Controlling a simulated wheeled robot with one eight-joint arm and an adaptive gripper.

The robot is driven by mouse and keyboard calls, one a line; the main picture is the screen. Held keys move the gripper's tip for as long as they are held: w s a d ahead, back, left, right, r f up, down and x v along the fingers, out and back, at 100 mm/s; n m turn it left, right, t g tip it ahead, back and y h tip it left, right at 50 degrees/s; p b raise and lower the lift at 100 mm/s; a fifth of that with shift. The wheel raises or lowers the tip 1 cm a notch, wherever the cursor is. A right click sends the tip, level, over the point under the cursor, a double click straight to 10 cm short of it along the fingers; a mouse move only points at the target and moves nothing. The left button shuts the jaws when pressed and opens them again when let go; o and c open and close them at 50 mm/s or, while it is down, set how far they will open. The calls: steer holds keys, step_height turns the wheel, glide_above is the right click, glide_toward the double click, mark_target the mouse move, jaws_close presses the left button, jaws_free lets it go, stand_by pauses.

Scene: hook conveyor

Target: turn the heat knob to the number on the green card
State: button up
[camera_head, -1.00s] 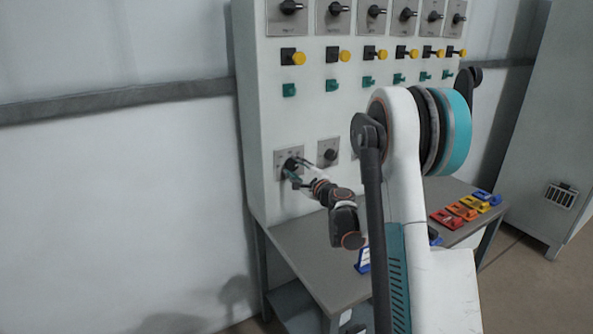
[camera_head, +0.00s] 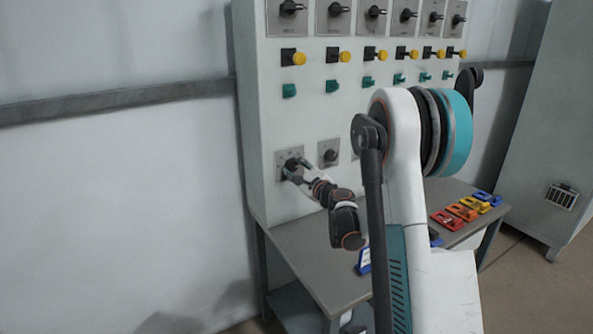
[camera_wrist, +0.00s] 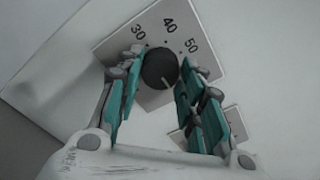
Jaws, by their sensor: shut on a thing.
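The heat knob (camera_wrist: 160,68) is a round black dial on a grey plate (camera_wrist: 205,62) printed 30, 40 and 50 in the wrist view. A short light mark shows on its lower right face; I cannot tell which number it stands for. In the head view, my gripper (camera_head: 293,168) is at the leftmost plate (camera_head: 283,157) of the panel's lower row. In the wrist view, my gripper (camera_wrist: 158,66) has its teal-padded fingers on both sides of the knob, shut on it. No green card can be made out in these frames.
A second knob (camera_head: 329,154) sits just right on the panel (camera_head: 258,130). Yellow buttons and green switches line the panel above. The grey table (camera_head: 300,258) below carries a blue-framed card (camera_head: 363,261) and several coloured pieces at right, including a red one (camera_head: 446,220).

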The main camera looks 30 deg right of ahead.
steer(key=o, duration=1.1)
steer(key=shift+c, duration=0.2)
steer(key=s, duration=1.2)
steer(key=shift+d, duration=0.2)
